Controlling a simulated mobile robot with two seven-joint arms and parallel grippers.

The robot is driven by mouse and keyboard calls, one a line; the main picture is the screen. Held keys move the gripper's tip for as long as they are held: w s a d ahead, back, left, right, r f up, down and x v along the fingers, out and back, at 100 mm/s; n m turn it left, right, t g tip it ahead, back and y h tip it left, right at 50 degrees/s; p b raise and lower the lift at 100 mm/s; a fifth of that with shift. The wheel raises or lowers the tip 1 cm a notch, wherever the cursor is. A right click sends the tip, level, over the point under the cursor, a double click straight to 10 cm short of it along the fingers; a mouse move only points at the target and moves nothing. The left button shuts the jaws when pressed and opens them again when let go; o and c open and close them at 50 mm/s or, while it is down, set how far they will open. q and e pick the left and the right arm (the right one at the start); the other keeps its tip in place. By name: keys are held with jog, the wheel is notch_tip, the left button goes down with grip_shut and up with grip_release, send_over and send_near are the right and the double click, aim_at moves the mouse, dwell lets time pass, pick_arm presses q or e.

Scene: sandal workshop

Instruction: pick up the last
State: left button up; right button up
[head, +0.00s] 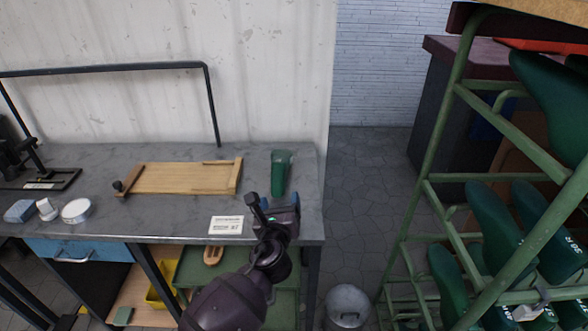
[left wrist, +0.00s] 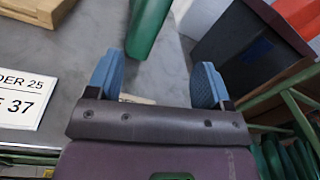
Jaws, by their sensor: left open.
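A green last (head: 281,172) is on the grey workbench (head: 190,152), near its right end. It also shows in the left wrist view (left wrist: 148,28), at the top, ahead of the fingers and partly cut off by the frame. My left gripper (head: 273,208) is over the bench's front right edge, on the near side of the last. In the left wrist view its two blue fingertips (left wrist: 156,78) are wide apart with nothing between them. More green lasts (head: 494,222) hang on the green rack at the right. My right gripper is not in view.
A wooden board (head: 185,178) and a white order card (head: 226,225) lie left of the last. A white tin (head: 76,211) sits further left. The green rack (head: 426,195) stands right of a floor gap, with a grey bin (head: 346,304) below.

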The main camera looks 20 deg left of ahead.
aim_at(277, 180)
pick_arm(q)
jog(key=shift+a+m, duration=0.2)
jog(key=shift+m, duration=0.9)
jog(key=shift+w+a+m, duration=0.1)
jog(key=shift+w+m, duration=0.05)
jog(key=shift+m, duration=0.15)
jog(key=b+x, duration=0.1)
jog(key=x, duration=0.3)
jog(key=shift+w+f, duration=0.1)
jog(key=shift+f, duration=0.05)
jog(key=shift+w+a, duration=0.3)
jog(key=shift+w, duration=0.35)
jog(key=b+x, duration=0.1)
jog(key=x, duration=0.3)
jog(key=shift+a+f+b, duration=0.15)
jog(key=shift+a+b, duration=0.2)
jog(key=shift+w+a+r, duration=0.1)
jog(key=shift+w+r, duration=0.15)
jog(key=shift+w, duration=0.05)
jog(key=shift+r, duration=0.1)
jog(key=c, duration=1)
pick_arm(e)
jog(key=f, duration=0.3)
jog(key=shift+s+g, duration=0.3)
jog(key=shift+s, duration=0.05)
